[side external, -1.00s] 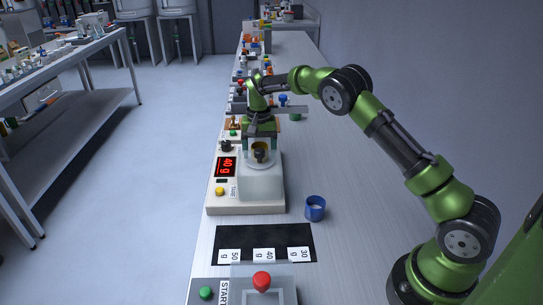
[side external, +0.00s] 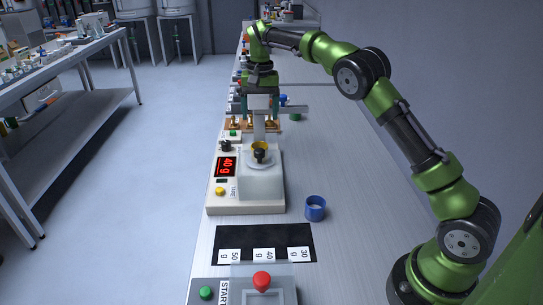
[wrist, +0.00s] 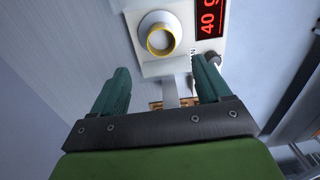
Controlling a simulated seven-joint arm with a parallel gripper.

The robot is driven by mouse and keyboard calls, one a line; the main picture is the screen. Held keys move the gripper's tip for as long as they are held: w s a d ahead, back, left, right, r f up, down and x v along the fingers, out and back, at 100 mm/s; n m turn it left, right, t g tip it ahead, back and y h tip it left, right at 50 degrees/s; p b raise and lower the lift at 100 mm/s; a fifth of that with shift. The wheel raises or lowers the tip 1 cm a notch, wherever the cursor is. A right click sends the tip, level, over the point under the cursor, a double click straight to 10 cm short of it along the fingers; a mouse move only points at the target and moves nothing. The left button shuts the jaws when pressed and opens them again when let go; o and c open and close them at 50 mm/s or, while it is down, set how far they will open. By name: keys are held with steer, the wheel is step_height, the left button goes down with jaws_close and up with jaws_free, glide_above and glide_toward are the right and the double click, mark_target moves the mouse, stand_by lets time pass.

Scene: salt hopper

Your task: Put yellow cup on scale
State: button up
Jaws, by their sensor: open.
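The yellow cup (side external: 259,147) sits on the round pan of the scale (side external: 246,208), below the spout of the salt hopper device. In the wrist view the yellow cup (wrist: 161,39) stands on the white pan, with the scale's red display (wrist: 209,18) beside it. The display reads 40 g in the side view (side external: 227,167). My gripper (side external: 261,114) is above and behind the cup, apart from it. In the wrist view my gripper (wrist: 160,80) has its two teal fingers spread wide with nothing between them.
A blue cup (side external: 315,208) stands on the table right of the scale. A black mat (side external: 264,238) with labels 50 g, 40 g and 30 g lies in front. A panel with a green button (side external: 206,293) and a red-knobbed lever (side external: 262,281) is nearest.

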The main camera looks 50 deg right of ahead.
steer(key=s+a+r+n+t+y, duration=0.1)
steer(key=s+a+r+t, duration=0.15)
steer(key=s+r, duration=0.45)
steer(key=s+a+r+n+t+y, duration=0.15)
steer(key=s+a+r, duration=0.25)
steer(key=s, duration=0.5)
steer(key=s+a+f+n+t, duration=0.1)
steer(key=s+a+f, duration=0.1)
steer(key=s, duration=0.5)
steer(key=s+a+f+n+t, duration=0.1)
steer(key=s+a+f+t, duration=0.1)
steer(key=s, duration=0.6)
steer(key=shift+s+a+f, duration=0.25)
steer(key=shift+s+f, duration=0.05)
steer(key=shift+f, duration=0.4)
steer(key=shift+n+h, duration=0.25)
